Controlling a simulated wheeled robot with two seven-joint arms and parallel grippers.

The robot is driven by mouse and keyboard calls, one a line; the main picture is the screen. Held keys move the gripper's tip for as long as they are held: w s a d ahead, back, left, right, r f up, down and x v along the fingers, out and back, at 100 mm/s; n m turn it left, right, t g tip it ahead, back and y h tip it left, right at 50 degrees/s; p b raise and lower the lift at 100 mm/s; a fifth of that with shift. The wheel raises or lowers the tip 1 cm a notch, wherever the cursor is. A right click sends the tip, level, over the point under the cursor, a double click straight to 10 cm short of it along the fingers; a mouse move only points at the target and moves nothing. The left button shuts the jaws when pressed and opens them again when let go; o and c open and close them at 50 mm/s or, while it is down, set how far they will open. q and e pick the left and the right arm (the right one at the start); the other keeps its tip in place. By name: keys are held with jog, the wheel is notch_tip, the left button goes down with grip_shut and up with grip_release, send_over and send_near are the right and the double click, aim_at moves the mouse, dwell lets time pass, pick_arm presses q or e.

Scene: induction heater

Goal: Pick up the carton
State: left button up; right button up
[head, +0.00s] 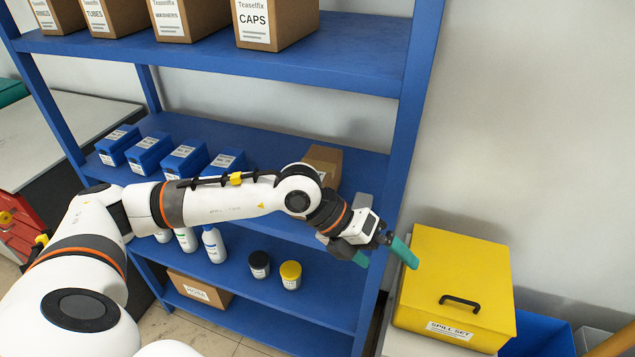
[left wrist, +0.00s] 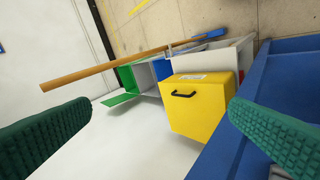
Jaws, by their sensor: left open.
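A plain brown carton (head: 325,158) stands on the middle blue shelf at its right end, partly hidden behind my left arm. My left gripper (head: 382,255) is open and empty, in front of the shelf's right post, to the right of and nearer than this carton. In the left wrist view its two green fingers (left wrist: 160,138) are wide apart with nothing between them, and no carton shows there. My right gripper is in neither view.
Labelled cartons (head: 278,25) stand on the top shelf; a hose carton (head: 198,291) sits low. Blue bins (head: 184,158), white bottles (head: 214,244) and two jars (head: 290,275) share the rack. A yellow spill-set box (head: 455,270), also in the left wrist view (left wrist: 200,108), stands right.

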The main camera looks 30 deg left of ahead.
aim_at(316, 168)
pick_arm(q)
jog(key=w+a+n+t+y, duration=0.1)
jog(key=w+a+n+y, duration=0.25)
jog(key=a+y, duration=1.2)
jog(key=w+a+h+p, duration=0.1)
jog(key=w+a+h, duration=0.1)
jog(key=w, duration=0.1)
jog(key=w+a+h+p, duration=0.1)
jog(key=w+a+p, duration=0.1)
jog(key=w+a, duration=0.1)
jog(key=w+a+h+p, duration=0.1)
jog(key=w+a+h, duration=0.1)
jog(key=w+a, duration=0.1)
jog(key=shift+w+r+m+h+p, duration=0.35)
jog(key=shift+w, duration=0.4)
jog(key=shift+w+f, duration=0.1)
jog(key=shift+w, duration=0.35)
jog(key=p+x, duration=0.2)
jog(key=x, duration=0.2)
jog(key=shift+w+a+f, duration=0.1)
jog(key=shift+w+f, duration=0.1)
jog(key=shift+f, duration=0.35)
jog(key=shift+r, duration=0.1)
jog(key=c, duration=1.2)
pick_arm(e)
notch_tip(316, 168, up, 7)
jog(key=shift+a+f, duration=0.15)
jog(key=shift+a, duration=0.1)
